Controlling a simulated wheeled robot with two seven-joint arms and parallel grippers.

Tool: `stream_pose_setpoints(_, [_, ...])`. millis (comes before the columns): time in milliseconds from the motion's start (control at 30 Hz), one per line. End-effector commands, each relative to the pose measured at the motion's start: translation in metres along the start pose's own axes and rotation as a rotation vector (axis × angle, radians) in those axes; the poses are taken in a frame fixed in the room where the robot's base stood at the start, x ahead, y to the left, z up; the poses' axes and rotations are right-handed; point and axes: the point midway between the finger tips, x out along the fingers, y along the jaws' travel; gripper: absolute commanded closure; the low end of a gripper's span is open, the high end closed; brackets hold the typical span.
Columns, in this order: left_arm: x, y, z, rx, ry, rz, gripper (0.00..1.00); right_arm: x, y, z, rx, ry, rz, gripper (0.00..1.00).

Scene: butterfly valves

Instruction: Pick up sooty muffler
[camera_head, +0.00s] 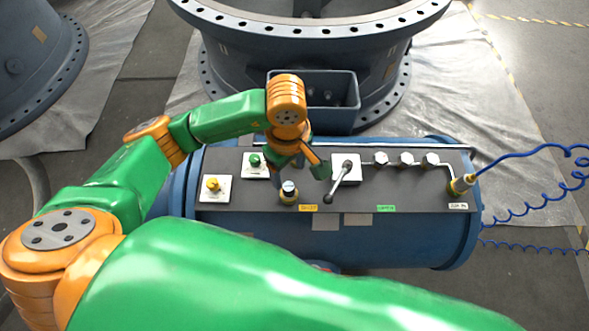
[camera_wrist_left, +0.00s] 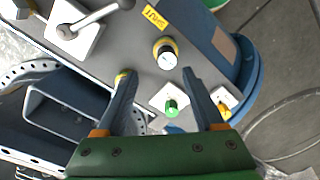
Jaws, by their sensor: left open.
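I cannot single out the sooty muffler with certainty. Small dark cylindrical pieces (camera_head: 335,92) stand in the grey bin behind the panel. In the left wrist view, a small yellowish piece (camera_wrist_left: 122,76) shows partly behind one finger; the rest of it is hidden. My left gripper is over the rear middle of the panel, and its fingers are hard to make out in the head view. In the left wrist view, my left gripper (camera_wrist_left: 158,72) is open, with nothing held between its fingers. My right gripper is out of view.
The blue drum's dark panel (camera_head: 410,185) carries a yellow knob (camera_head: 213,184), green knob (camera_head: 254,160), silver-topped fitting (camera_head: 288,190), lever (camera_head: 342,175) and several hex fittings. The grey bin (camera_head: 330,120) stands behind. A coiled blue hose (camera_head: 515,198) runs right.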

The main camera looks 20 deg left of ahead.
Motion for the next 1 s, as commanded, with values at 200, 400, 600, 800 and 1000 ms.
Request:
stream_pose_setpoints(200, [0.040, -0.005, 0.005, -0.002, -0.004, -0.006, 0.30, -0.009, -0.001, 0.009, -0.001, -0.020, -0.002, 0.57])
stream_pose_setpoints(400, [0.059, -0.003, 0.005, 0.001, -0.003, 0.000, 0.30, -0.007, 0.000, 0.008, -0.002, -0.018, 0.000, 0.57])
stream_pose_setpoints(600, [0.059, -0.003, 0.005, 0.001, -0.003, 0.000, 0.46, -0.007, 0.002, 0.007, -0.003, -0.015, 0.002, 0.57])
stream_pose_setpoints(800, [0.058, -0.003, 0.005, 0.000, -0.003, 0.000, 1.00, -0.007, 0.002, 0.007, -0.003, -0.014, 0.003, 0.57])
stream_pose_setpoints(1000, [0.058, -0.003, 0.005, 0.000, -0.003, 0.000, 1.00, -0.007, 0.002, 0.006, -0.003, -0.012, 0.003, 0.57])
